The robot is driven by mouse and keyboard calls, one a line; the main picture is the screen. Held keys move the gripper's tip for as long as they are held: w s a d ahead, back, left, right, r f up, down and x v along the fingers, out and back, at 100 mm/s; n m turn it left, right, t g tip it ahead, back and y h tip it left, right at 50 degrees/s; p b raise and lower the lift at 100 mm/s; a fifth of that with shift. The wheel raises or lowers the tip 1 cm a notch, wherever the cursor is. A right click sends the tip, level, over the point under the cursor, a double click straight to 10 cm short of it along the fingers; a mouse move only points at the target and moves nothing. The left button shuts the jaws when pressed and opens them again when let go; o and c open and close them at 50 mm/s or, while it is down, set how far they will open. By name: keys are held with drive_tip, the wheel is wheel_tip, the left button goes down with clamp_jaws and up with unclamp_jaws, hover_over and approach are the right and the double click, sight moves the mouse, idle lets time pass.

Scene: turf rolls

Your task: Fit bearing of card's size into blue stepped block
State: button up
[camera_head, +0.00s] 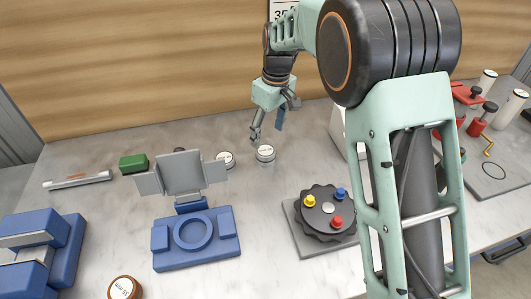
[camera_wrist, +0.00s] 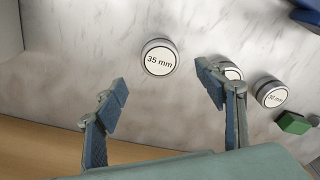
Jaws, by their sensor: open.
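A card (camera_head: 283,10) on the back wall shows "35"; my arm hides part of it. A round white-topped bearing marked "35 mm" (camera_wrist: 159,58) stands upright on the bench in the wrist view, and a bearing (camera_head: 265,153) stands below my gripper in the head view. My gripper (camera_head: 268,126) is open and empty above the bench; its fingertips (camera_wrist: 163,82) are apart, near the 35 mm bearing. A second bearing (camera_wrist: 232,72) is partly behind a finger. Another bearing (camera_wrist: 271,93) has an unclear label. The blue stepped block (camera_head: 163,258) has a round recess.
A grey panelled fixture (camera_head: 180,172) stands behind the blue block, with a green block (camera_head: 133,163) beside it. A black dial with coloured knobs (camera_head: 327,212) is right of it. Blue blocks (camera_head: 66,245) fill the left front. A brown-rimmed bearing (camera_head: 125,288) lies at the front edge.

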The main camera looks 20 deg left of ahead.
sight(265, 150)
drive_tip(key=f, duration=0.4)
drive_tip(key=f+p, duration=0.1)
drive_tip(key=f, duration=0.1)
drive_tip(key=shift+w+a+f, duration=0.1)
drive_tip(key=shift+a+f, duration=0.2)
drive_tip(key=c, duration=1.5)
